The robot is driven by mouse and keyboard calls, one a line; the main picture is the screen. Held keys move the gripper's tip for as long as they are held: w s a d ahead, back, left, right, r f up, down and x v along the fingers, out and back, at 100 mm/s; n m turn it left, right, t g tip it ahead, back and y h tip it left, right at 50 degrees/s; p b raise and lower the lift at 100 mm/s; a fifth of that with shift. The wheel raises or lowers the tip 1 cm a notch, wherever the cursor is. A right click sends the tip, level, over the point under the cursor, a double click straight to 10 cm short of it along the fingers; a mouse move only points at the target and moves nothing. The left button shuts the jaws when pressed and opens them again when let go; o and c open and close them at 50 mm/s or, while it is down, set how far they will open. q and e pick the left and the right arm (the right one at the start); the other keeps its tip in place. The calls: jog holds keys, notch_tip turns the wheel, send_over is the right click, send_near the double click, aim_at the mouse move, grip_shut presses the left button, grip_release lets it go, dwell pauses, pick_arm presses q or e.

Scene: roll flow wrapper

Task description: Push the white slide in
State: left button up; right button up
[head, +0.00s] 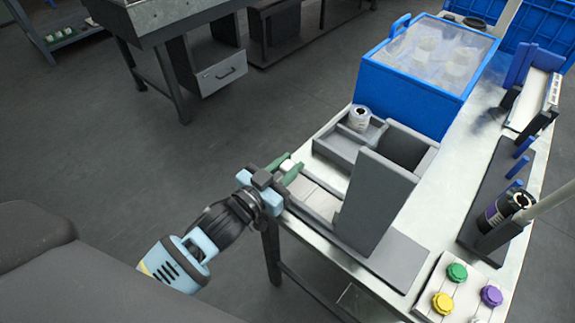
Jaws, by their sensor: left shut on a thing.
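The white slide (318,191) is a flat pale piece at the left edge of the table, beside a tall grey upright block (375,203). My left gripper (288,168) reaches in from the left at the table edge. Its green fingers are closed around a small white block at the outer end of the slide. The fingers partly hide that block, and I cannot tell exactly how it joins the slide. My right gripper is out of view.
A grey compartment tray (335,151) with a roll (359,118) stands behind the slide. A blue crate (410,92) is at the back. Coloured knobs (457,272) are at the front right, near a dark cylinder (493,216). Open floor lies left of the table.

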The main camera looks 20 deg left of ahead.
aim_at(323, 204)
pick_arm(q)
grip_shut()
jog(key=shift+s+d, duration=0.1)
jog(key=shift+d, duration=0.15)
jog(key=s+d, duration=0.1)
jog(key=d, duration=0.1)
jog(key=s+d+p, duration=0.1)
jog(key=d, duration=0.2)
jog(key=s+d+p, duration=0.1)
jog(key=d, duration=0.2)
jog(key=shift+d, duration=0.2)
jog(key=shift+s+d+f, duration=0.1)
jog(key=shift+s+d, duration=0.1)
jog(key=shift+d, duration=0.15)
jog(key=o, duration=0.9)
grip_release()
jog(key=shift+d, duration=0.1)
